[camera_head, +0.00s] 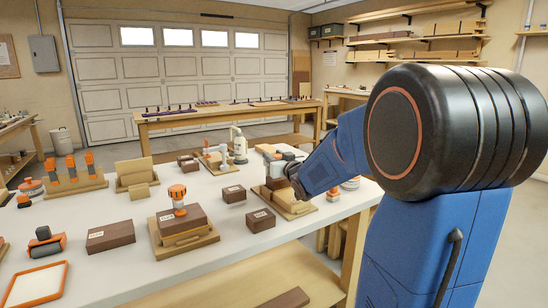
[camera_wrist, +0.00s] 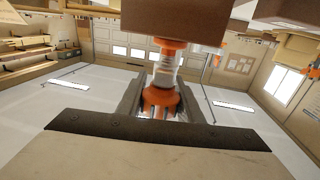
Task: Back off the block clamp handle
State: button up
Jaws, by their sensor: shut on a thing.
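In the wrist view, which looks upside down, the orange clamp handle (camera_wrist: 160,98) sits between the two fingers of my gripper (camera_wrist: 160,108). The fingers are shut on it. A pale shaft (camera_wrist: 165,68) and an orange collar (camera_wrist: 170,43) join it to the brown block (camera_wrist: 160,18).
A similar block with an orange knob (camera_head: 177,192) stands on a wooden tray to the left. Loose brown blocks (camera_head: 260,220) and (camera_head: 233,193) lie close to the clamp's left.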

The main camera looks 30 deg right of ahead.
jog(key=shift+n+y, duration=0.5)
jog(key=shift+y, duration=0.2)
jog(key=shift+a+n+g+y, duration=0.15)
jog(key=shift+a+n+y, duration=0.15)
jog(key=shift+n+y, duration=0.75)
jog(key=shift+a+n+g+y, duration=0.15)
jog(key=shift+a+n+y, duration=0.3)
jog(key=shift+y, duration=1)
jog(key=n+g+y, duration=0.2)
jog(key=n+y, duration=0.1)
jog(key=s+a+n+g+y, duration=0.1)
jog(key=n+g+y, duration=0.2)
jog(key=y, duration=0.1)
jog(key=a+n+g+y, duration=0.1)
jog(key=n+g+y, duration=0.2)
jog(key=y, duration=0.1)
jog(key=shift+s, duration=0.35)
jog(key=shift+s+a+n+g+y, duration=0.1)
jog(key=shift+s+n+g+y, duration=0.2)
jog(key=shift+n+g, duration=0.55)
jog(key=shift+s+a+n+g+y, duration=0.15)
jog(key=shift+n+g+y, duration=0.3)
jog(key=shift+g, duration=0.7)
jog(key=shift+s+n+g+y, duration=0.25)
jog(key=shift+n+g, duration=0.45)
jog(key=shift+g, duration=0.3)
jog(key=o, duration=1.1)
jog(key=shift+c, duration=0.2)
